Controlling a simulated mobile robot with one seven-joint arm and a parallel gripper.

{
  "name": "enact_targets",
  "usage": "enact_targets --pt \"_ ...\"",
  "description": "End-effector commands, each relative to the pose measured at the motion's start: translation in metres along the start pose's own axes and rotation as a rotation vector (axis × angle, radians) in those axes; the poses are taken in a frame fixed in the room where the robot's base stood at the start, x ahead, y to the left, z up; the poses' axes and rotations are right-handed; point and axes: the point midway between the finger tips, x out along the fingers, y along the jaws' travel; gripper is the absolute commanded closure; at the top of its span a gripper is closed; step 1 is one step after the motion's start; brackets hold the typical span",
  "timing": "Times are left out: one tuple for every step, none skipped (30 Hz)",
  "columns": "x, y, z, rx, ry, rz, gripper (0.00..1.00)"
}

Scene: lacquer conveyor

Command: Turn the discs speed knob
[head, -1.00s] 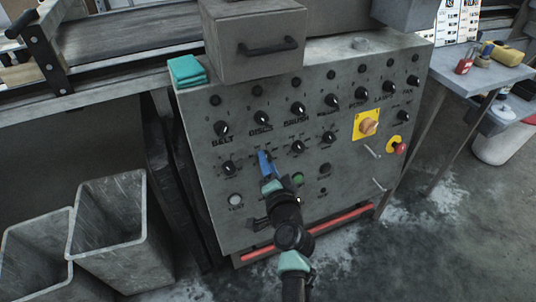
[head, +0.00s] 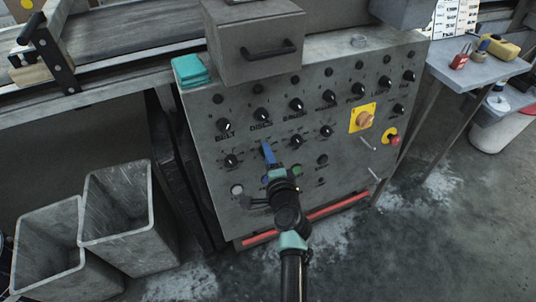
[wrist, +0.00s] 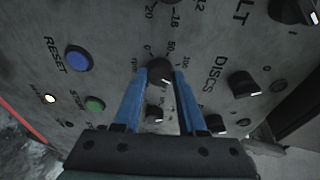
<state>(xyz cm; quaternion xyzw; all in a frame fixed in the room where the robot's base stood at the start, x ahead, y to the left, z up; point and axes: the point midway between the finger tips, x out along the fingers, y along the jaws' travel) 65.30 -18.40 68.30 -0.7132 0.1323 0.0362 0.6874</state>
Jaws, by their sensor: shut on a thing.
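The discs speed knob (wrist: 160,72) is a small black round knob on the grey control panel, with an rpm scale printed around it. In the wrist view it sits between the two blue fingers of my gripper (wrist: 158,82). The fingers are shut on it from both sides. In the head view my gripper (head: 267,150) reaches the panel below the DISCS label (head: 261,126) and hides this knob. I cannot read the knob's pointer setting clearly.
Several other black knobs sit close around, including the upper DISCS knob (head: 262,114). A blue RESET button (wrist: 78,60) and a green button (wrist: 95,104) are near my fingers. A yellow-backed switch (head: 363,118) and red button (head: 394,140) are to the right. Grey bins (head: 128,215) stand lower left.

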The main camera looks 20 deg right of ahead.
Motion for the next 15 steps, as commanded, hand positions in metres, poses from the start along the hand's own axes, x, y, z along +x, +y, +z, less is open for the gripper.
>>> enact_targets --pt "-0.0002 0.0015 0.0000 0.002 -0.001 0.003 1.00" --pt "-0.0002 0.0016 0.0000 0.002 -0.001 0.003 1.00" --pt "-0.0002 0.0016 0.0000 0.002 -0.001 0.003 1.00" --pt "-0.0002 0.0016 0.0000 0.001 -0.001 0.003 1.00" --pt "-0.0002 0.0016 0.0001 0.001 -0.001 0.003 1.00" --pt "-0.0002 0.0016 0.0000 0.001 -0.001 0.003 1.00" --pt "-0.0002 0.0016 0.0001 0.001 -0.001 0.003 1.00" --pt "-0.0002 0.0016 0.0001 0.001 -0.001 0.003 1.00" --pt "-0.0002 0.0016 0.0001 0.001 -0.001 0.003 0.58" --pt "-0.0002 0.0016 0.0001 0.001 -0.001 0.003 0.53" --pt "-0.0002 0.0015 0.0000 0.000 -0.001 0.002 0.47" --pt "-0.0002 0.0014 0.0000 0.000 -0.001 0.002 0.40" --pt "-0.0002 0.0013 0.0000 0.000 -0.001 0.002 0.35" --pt "-0.0002 0.0012 0.0000 0.000 0.000 0.002 0.30" --pt "-0.0002 0.0010 0.0000 0.000 0.000 0.002 0.30"
